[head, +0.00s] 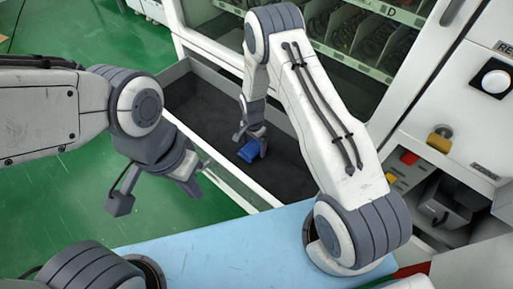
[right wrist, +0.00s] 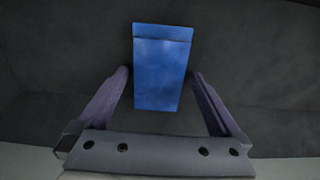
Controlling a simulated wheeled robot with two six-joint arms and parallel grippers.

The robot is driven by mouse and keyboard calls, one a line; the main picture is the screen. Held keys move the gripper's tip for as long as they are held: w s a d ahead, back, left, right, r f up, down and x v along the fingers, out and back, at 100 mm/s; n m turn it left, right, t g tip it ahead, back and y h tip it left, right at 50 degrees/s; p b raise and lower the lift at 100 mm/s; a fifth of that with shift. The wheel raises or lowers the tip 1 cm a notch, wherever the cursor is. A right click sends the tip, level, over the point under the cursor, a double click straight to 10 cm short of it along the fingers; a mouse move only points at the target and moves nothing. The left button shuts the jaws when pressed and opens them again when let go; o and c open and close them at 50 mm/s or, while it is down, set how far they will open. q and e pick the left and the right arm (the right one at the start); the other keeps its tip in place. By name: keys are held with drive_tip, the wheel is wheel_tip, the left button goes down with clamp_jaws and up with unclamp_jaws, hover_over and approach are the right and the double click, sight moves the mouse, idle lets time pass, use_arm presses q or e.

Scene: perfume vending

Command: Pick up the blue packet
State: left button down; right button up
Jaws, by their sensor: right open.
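The blue packet (head: 250,151) lies in the dark-lined drawer tray (head: 288,184) of the vending machine in the head view. In the right wrist view the packet (right wrist: 161,72) is upright in the picture, its lower part between the two fingers. My right gripper (head: 251,140) reaches down into the tray at the packet. Its fingers (right wrist: 161,88) are open, one on each side of the packet, with a gap showing on both sides.
The vending machine (head: 222,50) stands behind the tray, with spiral shelves at the upper right. The tray's pale front wall (head: 225,175) lies between my left gripper and the tray floor. A light blue surface (head: 215,248) is in front. Green floor (head: 50,200) is open at the left.

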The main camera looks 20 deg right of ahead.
drive_tip(key=shift+f, duration=0.25)
drive_tip(key=c, duration=1.4)
